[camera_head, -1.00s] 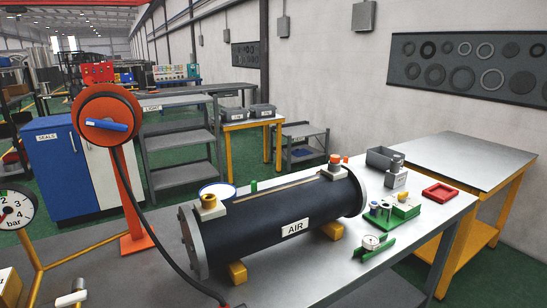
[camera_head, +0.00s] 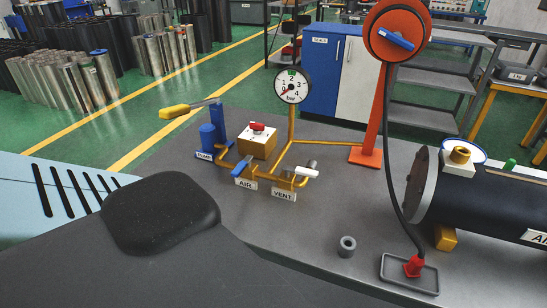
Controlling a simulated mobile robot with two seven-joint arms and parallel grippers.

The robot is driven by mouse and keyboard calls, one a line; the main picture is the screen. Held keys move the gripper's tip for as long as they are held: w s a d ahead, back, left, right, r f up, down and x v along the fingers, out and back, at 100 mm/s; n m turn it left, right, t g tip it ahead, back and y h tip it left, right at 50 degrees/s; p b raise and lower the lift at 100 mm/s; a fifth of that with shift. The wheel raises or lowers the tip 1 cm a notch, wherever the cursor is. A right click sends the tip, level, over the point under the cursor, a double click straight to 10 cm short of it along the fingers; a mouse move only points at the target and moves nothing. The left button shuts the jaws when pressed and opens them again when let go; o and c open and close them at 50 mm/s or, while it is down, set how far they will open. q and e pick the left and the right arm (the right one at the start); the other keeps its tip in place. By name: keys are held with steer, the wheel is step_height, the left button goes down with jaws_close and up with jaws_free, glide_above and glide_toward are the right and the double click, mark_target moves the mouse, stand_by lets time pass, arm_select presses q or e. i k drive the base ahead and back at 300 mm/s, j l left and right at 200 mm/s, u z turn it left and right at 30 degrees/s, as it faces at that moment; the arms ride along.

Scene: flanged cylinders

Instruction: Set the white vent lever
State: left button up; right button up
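The white vent lever (camera_head: 306,173) sits on the yellow pipework behind the VENT label (camera_head: 283,195). It points right and slightly toward me, roughly level. A short grey metal part stands beside it. To its left a blue lever (camera_head: 241,167) is on the pipe above the AIR label (camera_head: 245,183). The round pressure gauge (camera_head: 292,86) stands on a yellow post behind, its needle at the lower left of the dial. Neither of my grippers shows in this view, so their states are hidden.
A blue pump (camera_head: 212,137) with a yellow-gripped handle stands left. Behind the levers is a yellow box with a red knob (camera_head: 257,128). A grey ring (camera_head: 347,246) and a tray (camera_head: 409,286) with a red hose end lie in front. The black cylinder (camera_head: 484,202) is right.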

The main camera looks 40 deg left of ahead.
mark_target(312, 173)
steer(key=u, duration=1.25)
